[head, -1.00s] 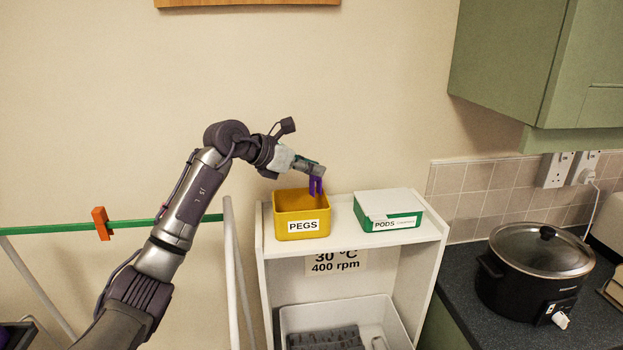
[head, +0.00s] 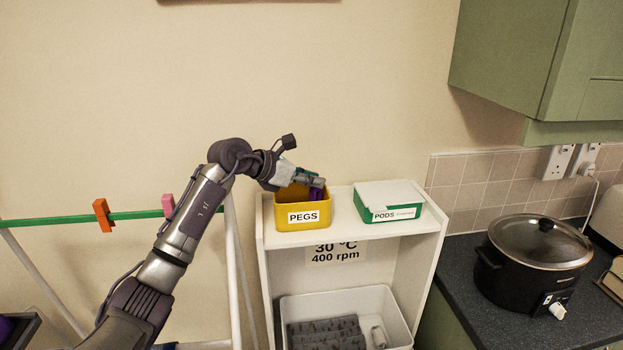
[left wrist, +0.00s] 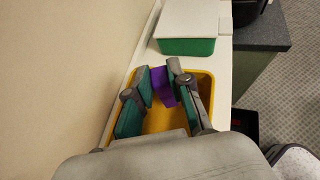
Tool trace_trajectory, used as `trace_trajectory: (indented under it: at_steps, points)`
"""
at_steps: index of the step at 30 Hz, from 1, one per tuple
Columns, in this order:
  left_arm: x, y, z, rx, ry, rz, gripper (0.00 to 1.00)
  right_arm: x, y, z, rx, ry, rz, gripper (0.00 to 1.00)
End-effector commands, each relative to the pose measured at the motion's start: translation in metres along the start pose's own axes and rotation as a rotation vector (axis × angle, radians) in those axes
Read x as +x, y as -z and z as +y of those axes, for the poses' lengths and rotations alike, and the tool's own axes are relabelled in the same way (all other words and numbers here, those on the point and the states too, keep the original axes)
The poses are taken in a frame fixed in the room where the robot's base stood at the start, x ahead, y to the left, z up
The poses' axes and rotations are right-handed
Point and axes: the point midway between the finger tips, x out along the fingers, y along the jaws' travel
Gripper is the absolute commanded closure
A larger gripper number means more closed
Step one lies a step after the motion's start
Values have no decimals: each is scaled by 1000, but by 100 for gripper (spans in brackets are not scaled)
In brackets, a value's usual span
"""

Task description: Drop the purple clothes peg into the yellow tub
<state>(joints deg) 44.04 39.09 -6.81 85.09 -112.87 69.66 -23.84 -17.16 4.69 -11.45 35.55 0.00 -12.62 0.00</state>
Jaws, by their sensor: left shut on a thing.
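The yellow tub (head: 303,225), labelled PEGS, stands on top of the white shelf unit. It also shows in the left wrist view (left wrist: 205,88), below my gripper. My left gripper (head: 320,184) is over the tub's opening, fingers low near its rim. It is shut on the purple clothes peg (head: 316,193). In the left wrist view the peg (left wrist: 162,85) sits between the two green-padded fingers. The peg's lower end is hidden behind the tub's front wall in the head view. My right gripper is not in view.
A white-lidded green PODS box (head: 388,202) stands right of the tub. An orange peg (head: 103,215) and a pink peg (head: 168,206) clip onto the green rail (head: 140,214) at left. A slow cooker (head: 535,265) stands on the counter at right.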

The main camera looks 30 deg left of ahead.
Motion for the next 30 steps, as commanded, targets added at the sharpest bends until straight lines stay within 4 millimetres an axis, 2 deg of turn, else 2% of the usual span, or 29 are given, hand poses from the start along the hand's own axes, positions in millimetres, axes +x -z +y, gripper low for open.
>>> trace_trajectory:
  at_steps: [2, 3, 6, 7, 15, 20, 23, 30]
  points:
    - [0, 0, 0, 0, 0, 0, 94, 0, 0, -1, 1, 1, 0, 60]
    - [0, 0, 0, 0, 0, 0, 74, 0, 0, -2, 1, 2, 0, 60]
    - [0, 0, 0, 0, 0, 0, 57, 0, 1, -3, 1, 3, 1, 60]
    - [0, 0, 0, 0, 0, 0, 55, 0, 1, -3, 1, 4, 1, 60]
    - [-1, -1, 0, 0, 0, -1, 55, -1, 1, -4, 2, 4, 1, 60]
    - [-8, -15, 0, -1, 1, -3, 55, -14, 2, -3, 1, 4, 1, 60]
    - [-22, -8, 2, 2, -6, -1, 55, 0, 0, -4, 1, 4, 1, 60]
    - [-77, -7, 2, 3, -6, 0, 55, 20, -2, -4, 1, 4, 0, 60]
